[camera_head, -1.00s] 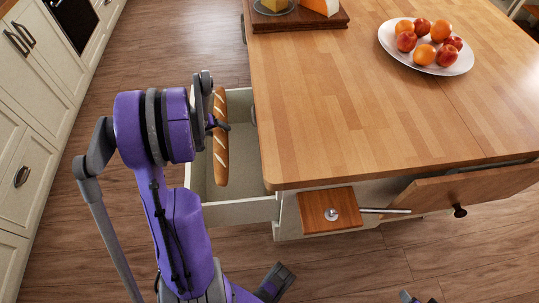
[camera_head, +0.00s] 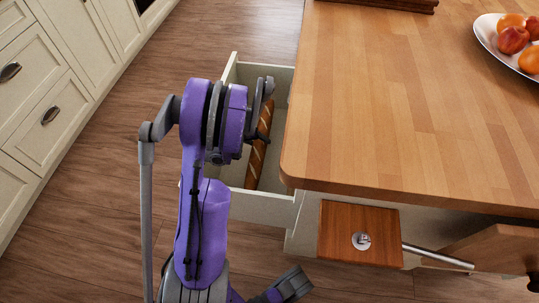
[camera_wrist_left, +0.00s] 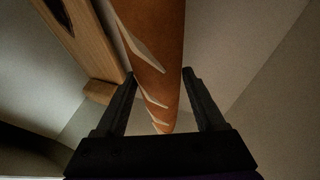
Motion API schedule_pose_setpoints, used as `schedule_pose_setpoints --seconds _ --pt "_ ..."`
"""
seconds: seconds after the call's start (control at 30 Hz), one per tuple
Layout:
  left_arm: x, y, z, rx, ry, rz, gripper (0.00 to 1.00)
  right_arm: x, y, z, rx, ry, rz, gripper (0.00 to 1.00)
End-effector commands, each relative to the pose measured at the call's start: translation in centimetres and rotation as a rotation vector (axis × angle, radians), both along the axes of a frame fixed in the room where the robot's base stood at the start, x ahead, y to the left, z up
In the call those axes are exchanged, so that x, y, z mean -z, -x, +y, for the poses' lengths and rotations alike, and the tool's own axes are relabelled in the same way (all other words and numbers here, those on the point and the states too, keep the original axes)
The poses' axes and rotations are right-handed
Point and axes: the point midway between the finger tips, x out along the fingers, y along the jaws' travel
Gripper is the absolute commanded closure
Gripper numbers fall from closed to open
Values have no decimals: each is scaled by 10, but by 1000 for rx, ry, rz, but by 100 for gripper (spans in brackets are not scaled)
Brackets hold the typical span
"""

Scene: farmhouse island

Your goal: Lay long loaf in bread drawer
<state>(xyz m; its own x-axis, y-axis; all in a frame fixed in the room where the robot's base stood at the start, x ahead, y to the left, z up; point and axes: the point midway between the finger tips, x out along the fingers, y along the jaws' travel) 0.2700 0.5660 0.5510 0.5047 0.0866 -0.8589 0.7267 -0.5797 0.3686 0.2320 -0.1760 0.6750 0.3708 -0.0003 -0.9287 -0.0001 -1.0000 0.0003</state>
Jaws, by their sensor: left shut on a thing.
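The long loaf (camera_head: 257,161) is brown with pale slashes and lies lengthwise along the open cream bread drawer (camera_head: 262,208), inside its walls as seen from above. My left gripper (camera_head: 263,133) reaches over the drawer's left side and is shut on the loaf. In the left wrist view the loaf (camera_wrist_left: 157,62) runs between the two dark fingers, with pale drawer surfaces around it. Whether the loaf touches the drawer floor I cannot tell. My arm hides part of the loaf and the drawer's left wall.
The wooden island top (camera_head: 400,110) borders the drawer on the right. A plate of fruit (camera_head: 513,42) and a wooden board (camera_head: 400,4) sit on it. A small wooden panel (camera_head: 345,228) with a metal rod juts out at the front. Cream cabinets (camera_head: 60,95) stand left across bare floor.

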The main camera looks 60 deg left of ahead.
Motion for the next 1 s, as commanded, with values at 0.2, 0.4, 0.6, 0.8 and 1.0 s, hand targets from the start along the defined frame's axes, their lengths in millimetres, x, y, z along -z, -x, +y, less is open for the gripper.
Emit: schedule_pose_setpoints --seconds 0.2,0.4,0.6,0.8,1.0 --pt "25 0 0 0 0 0 100 10 -2 0 0 0 2 48" --pt "49 -1 0 0 1 1 100 19 -3 0 0 0 4 48" --pt "61 0 0 0 0 -1 100 22 -4 0 0 0 4 48" --pt "62 0 0 0 0 0 100 23 -4 0 0 0 5 48" --pt "63 0 0 0 0 0 4 24 -4 0 0 0 5 48"
